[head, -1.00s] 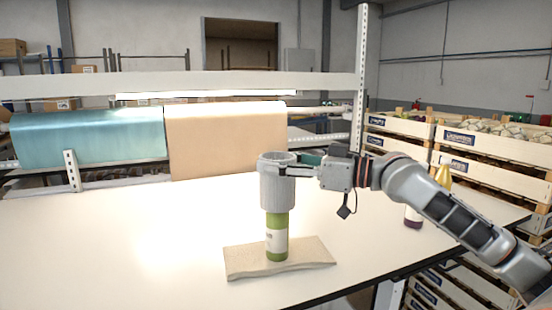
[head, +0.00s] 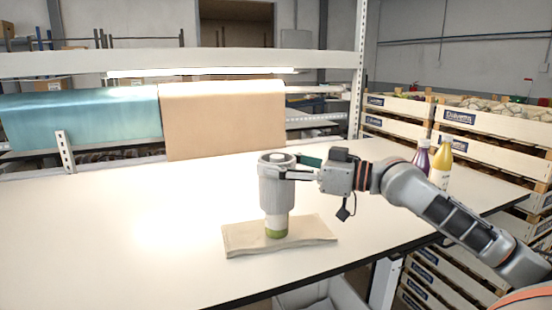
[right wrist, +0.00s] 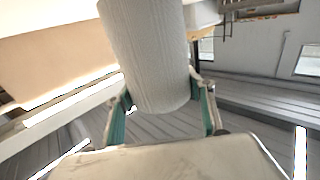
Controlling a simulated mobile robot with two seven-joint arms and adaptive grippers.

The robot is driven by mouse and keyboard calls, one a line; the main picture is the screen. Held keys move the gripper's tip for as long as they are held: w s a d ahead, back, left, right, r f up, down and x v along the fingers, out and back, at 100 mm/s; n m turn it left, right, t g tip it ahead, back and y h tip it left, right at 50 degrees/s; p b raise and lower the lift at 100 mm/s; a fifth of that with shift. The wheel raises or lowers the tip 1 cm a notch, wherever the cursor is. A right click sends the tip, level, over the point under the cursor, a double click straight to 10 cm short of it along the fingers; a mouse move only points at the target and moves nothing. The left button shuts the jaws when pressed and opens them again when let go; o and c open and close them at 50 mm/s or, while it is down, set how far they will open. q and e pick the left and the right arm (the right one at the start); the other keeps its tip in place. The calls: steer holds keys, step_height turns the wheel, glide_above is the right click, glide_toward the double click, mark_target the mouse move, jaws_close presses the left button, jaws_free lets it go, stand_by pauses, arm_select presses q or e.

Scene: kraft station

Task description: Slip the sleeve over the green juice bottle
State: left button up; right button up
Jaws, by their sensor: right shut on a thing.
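A grey ribbed sleeve (head: 275,188) stands upright around the green juice bottle (head: 276,232) on the board. Only the bottle's lower end, pale with a green base, shows below the sleeve, and a whitish top shows in the sleeve's mouth. My right gripper (head: 298,168) comes from the right and is shut on the sleeve near its upper part. In the right wrist view the sleeve (right wrist: 150,60) stands between the green-padded fingers and hides the bottle. My left gripper is not in view.
The bottle stands on a beige board (head: 245,240) on the white table (head: 120,230). A purple bottle (head: 422,157) and a yellow bottle (head: 441,165) stand at the right, behind my arm. Paper rolls (head: 225,120) hang at the back. The left of the table is clear.

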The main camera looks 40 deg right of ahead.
arm_select(q)
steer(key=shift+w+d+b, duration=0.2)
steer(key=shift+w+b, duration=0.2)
steer(key=shift+b, duration=0.3)
arm_select(e)
steer(key=shift+f, duration=2.35)
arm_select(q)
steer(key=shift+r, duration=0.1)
arm_select(e)
steer(key=o, duration=0.8)
steer(key=shift+c, duration=0.2)
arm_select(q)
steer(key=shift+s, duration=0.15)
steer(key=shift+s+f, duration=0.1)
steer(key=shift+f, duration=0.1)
